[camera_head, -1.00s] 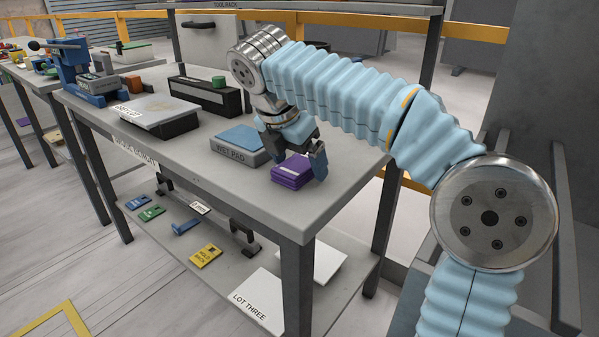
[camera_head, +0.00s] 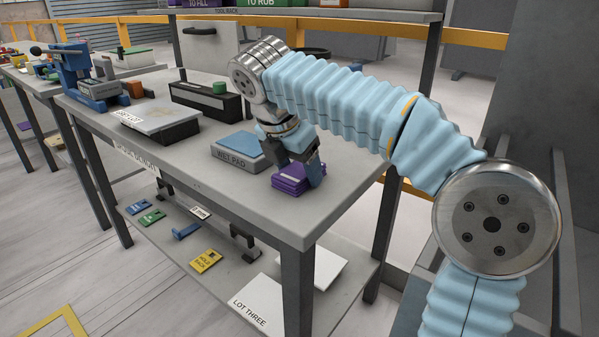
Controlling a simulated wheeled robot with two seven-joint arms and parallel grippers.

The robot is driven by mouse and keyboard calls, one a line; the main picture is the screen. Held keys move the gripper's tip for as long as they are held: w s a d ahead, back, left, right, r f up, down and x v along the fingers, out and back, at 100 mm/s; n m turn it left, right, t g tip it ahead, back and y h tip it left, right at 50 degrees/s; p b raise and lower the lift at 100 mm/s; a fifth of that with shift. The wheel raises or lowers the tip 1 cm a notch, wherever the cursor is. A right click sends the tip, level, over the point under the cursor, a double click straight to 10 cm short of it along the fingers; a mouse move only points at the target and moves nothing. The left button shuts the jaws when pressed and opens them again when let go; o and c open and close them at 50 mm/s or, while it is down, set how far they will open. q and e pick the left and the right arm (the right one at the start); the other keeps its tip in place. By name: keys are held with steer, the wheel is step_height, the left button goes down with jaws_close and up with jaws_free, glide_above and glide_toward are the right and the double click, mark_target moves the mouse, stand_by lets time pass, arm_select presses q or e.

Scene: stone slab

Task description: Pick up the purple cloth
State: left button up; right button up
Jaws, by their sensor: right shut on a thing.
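The purple cloth (camera_head: 289,184) lies folded on the grey bench top, near its front right corner. It looks layered and slightly rumpled. My right gripper (camera_head: 305,174) points down over the cloth and is shut on it, with one finger at its right side. The gripper body hides part of the cloth's far side. The cloth still appears to rest on the bench. My left gripper is not in view.
The wet pad block (camera_head: 238,152) stands just left of the cloth. A dark box (camera_head: 206,101) and a grey-topped block (camera_head: 157,122) sit farther left, with a blue vise (camera_head: 82,80) beyond. The bench's front right corner (camera_head: 300,228) is bare.

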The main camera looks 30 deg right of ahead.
mark_target(297, 168)
steer(key=shift+r, duration=0.1)
step_height(297, 168, up, 8)
steer(key=p, duration=0.2)
steer(key=shift+p, duration=0.4)
steer(key=shift+r, duration=1.1)
steer(key=o, duration=0.4)
steer(key=c, duration=0.3)
